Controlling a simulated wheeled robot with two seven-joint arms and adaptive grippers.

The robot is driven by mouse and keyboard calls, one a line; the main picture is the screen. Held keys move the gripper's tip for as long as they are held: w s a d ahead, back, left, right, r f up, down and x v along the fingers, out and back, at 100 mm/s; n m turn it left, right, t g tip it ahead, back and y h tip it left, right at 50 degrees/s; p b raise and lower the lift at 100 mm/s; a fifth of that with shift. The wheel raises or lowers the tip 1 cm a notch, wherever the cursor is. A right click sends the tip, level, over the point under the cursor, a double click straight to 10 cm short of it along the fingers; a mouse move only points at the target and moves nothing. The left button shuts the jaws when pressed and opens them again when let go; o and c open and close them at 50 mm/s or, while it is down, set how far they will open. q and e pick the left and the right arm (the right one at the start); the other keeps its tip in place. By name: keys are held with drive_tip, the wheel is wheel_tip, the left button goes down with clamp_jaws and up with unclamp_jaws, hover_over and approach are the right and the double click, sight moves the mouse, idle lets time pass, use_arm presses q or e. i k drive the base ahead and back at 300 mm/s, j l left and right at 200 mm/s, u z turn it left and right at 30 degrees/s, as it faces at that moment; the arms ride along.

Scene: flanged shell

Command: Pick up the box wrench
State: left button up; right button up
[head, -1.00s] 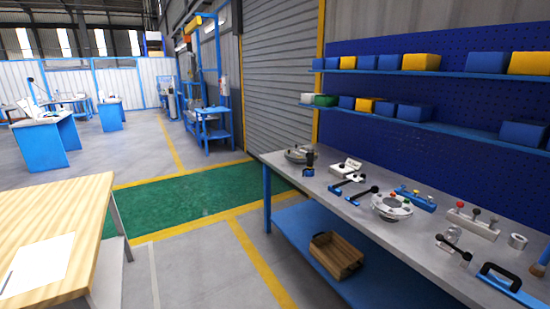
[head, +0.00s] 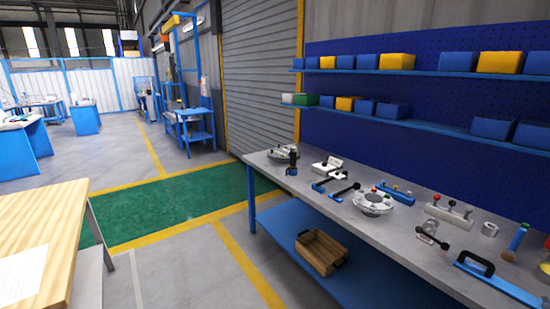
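I cannot make out for certain which item is the box wrench. Two blue tools with black ends, a left one (head: 325,184) and a right one (head: 343,193), lie side by side on the grey workbench (head: 300,184) in the head view. A round pale flanged part (head: 373,204) sits to their right, and a similar round part (head: 284,153) sits at the bench's far end. Neither of my grippers is in view.
A long blue tool with a black handle (head: 480,268) lies at the near right of the bench. A wooden crate (head: 318,256) stands on the lower shelf. A wooden table (head: 40,235) is at the left. The floor between is clear.

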sight(356, 186)
drive_tip(key=i+l+u, duration=0.1)
drive_tip(key=i, duration=0.45)
drive_tip(key=i+l+u, duration=0.1)
drive_tip(key=i+l, duration=0.2)
drive_tip(key=i, duration=0.2)
drive_tip(key=i+l+u, duration=0.1)
drive_tip(key=i+l, duration=0.15)
drive_tip(key=i, duration=0.25)
